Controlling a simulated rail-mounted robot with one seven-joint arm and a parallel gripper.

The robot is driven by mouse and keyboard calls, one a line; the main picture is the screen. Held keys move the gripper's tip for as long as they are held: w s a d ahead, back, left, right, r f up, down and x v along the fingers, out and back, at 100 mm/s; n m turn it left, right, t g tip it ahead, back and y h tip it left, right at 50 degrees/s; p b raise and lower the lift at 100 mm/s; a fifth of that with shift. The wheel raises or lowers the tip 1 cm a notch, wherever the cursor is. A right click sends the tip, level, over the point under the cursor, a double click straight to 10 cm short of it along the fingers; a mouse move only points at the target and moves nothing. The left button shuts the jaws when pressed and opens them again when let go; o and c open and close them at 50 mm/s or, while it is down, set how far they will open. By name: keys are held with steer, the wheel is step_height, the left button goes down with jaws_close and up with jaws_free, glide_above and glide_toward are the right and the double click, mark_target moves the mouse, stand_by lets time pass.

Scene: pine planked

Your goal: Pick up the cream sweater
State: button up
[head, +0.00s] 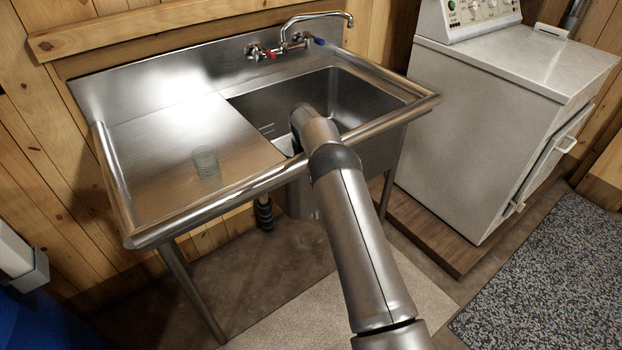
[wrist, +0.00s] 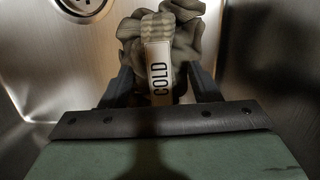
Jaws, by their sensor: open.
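The crumpled knit cloth, which looks like the cream sweater (wrist: 186,38), lies in the steel sink basin in the wrist view. My gripper (wrist: 163,88) is open, with one dark finger on each side of the label and the lower part of the cloth. I cannot tell whether the fingers touch the cloth. In the head view my arm reaches into the sink (head: 245,106), and the gripper and sweater are hidden there.
A clear glass (head: 205,162) stands on the drainboard (head: 150,150) left of the basin. The faucet (head: 290,42) is on the back wall side. A white washer-like appliance (head: 480,130) stands to the right. The drain (wrist: 85,5) shows near the cloth.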

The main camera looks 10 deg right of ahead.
jaws_close()
steer(key=shift+r, duration=0.1)
